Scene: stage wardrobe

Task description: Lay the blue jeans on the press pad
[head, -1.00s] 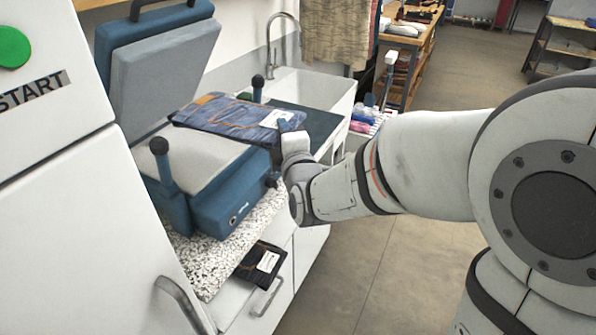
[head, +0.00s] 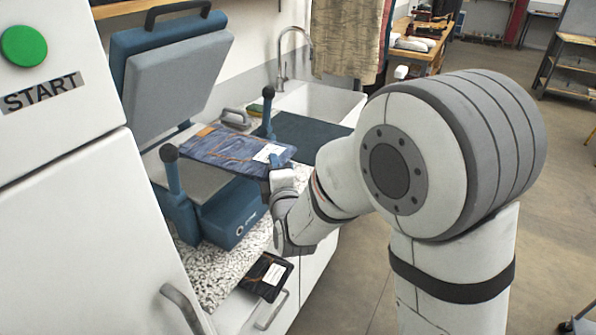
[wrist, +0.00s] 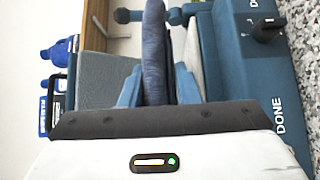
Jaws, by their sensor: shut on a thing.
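The folded blue jeans (head: 226,149), with a white tag, hang level over the front of the press in the head view. My gripper (head: 276,172) is shut on their right edge near the tag. In the wrist view the jeans (wrist: 154,55) show edge-on between the two blue fingers of my gripper (wrist: 157,88). The press (head: 236,215) is open, its grey upper plate (head: 180,75) tilted up behind. The light press pad (head: 205,182) is mostly hidden under the jeans. I cannot tell whether the jeans touch it.
Blue posts with dark knobs (head: 169,153) stand at the press's near left and far right. A sink (head: 325,100) is behind, and a white cabinet (head: 75,220) at left.

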